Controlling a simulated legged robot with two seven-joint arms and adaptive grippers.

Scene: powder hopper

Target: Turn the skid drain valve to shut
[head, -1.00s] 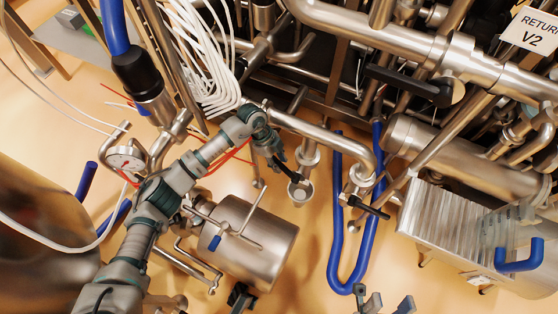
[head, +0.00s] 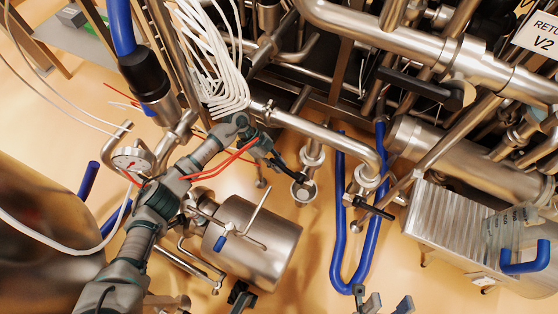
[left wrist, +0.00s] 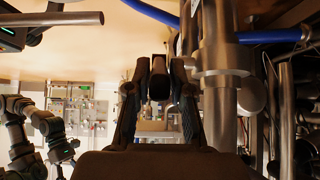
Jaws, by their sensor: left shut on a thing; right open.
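A drain valve (head: 304,189) with a round steel open end hangs from the skid's pipework near the middle of the head view. Its black lever (head: 294,177) points up and left. My left gripper (head: 280,165) is shut on this lever. In the left wrist view the dark lever end (left wrist: 159,82) sits between the two fingers of my left gripper (left wrist: 160,75), beside a steel pipe and fitting. The fingers hide part of the lever. My right gripper (head: 388,304) is open and empty at the bottom edge of the head view.
Another black-handled valve (head: 374,209) is to the right, by a blue U-shaped hose (head: 338,240). White cables (head: 212,70) hang close to my left wrist. Bare floor shows between vessel and hose.

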